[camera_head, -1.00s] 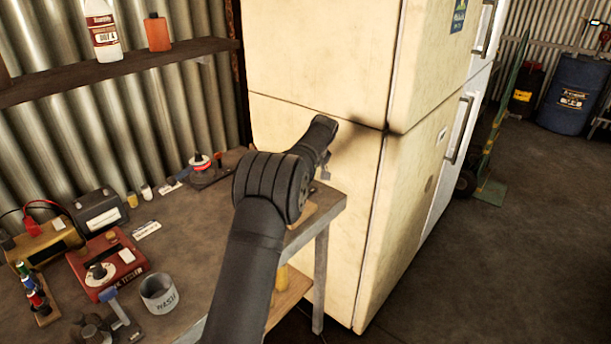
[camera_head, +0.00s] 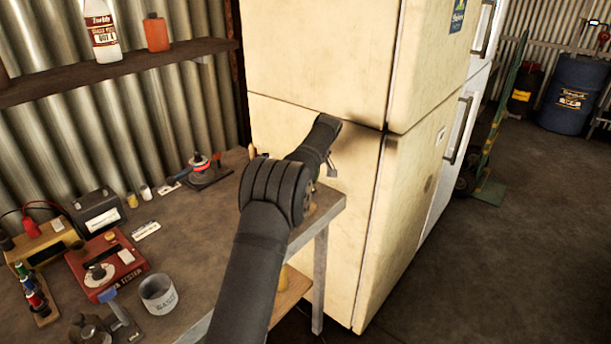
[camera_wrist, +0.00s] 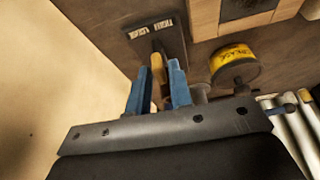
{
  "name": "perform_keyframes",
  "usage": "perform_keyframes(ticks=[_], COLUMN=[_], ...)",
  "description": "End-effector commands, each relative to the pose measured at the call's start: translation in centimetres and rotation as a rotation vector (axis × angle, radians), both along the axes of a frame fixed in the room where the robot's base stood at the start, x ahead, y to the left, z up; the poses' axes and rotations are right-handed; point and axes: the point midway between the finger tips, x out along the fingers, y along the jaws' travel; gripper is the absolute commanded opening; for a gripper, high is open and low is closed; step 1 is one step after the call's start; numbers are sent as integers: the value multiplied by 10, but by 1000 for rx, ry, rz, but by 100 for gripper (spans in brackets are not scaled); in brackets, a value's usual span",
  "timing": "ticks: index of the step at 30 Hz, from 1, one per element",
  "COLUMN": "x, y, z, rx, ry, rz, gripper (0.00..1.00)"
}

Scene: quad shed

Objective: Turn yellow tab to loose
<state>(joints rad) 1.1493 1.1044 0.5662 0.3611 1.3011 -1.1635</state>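In the wrist view, the yellow tab (camera_wrist: 157,68) is a narrow upright-looking piece at the lower end of a dark plate (camera_wrist: 170,28) with white lettering that appears to read TIGHT and LOOSE. My gripper (camera_wrist: 160,76) has two blue fingers, one on each side of the tab. The fingers are apart, with a narrow gap around the tab; contact is not clear. The tab's base is partly hidden by the fingers. In the head view, my arm covers the tab, and most of the gripper is hidden behind the wrist.
The cream fridge (camera_head: 310,85) stands close beyond the bench (camera_head: 190,225). A red tester (camera_head: 108,262) and a grey cup (camera_head: 158,294) sit left of my arm.

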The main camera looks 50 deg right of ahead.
Motion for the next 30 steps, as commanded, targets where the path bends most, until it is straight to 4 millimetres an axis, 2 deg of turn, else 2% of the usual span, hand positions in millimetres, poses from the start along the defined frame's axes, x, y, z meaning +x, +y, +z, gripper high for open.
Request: perform_keyframes(ticks=[10, 14, 19, 30], x=[0, -4, -16, -50], y=[0, 0, 0, 2], z=[1, 9, 39, 122], rx=[0, -2, -3, -4], ry=[0, -1, -2, -1], rz=[0, -2, -2, -2], gripper=[32, 32, 32, 32])
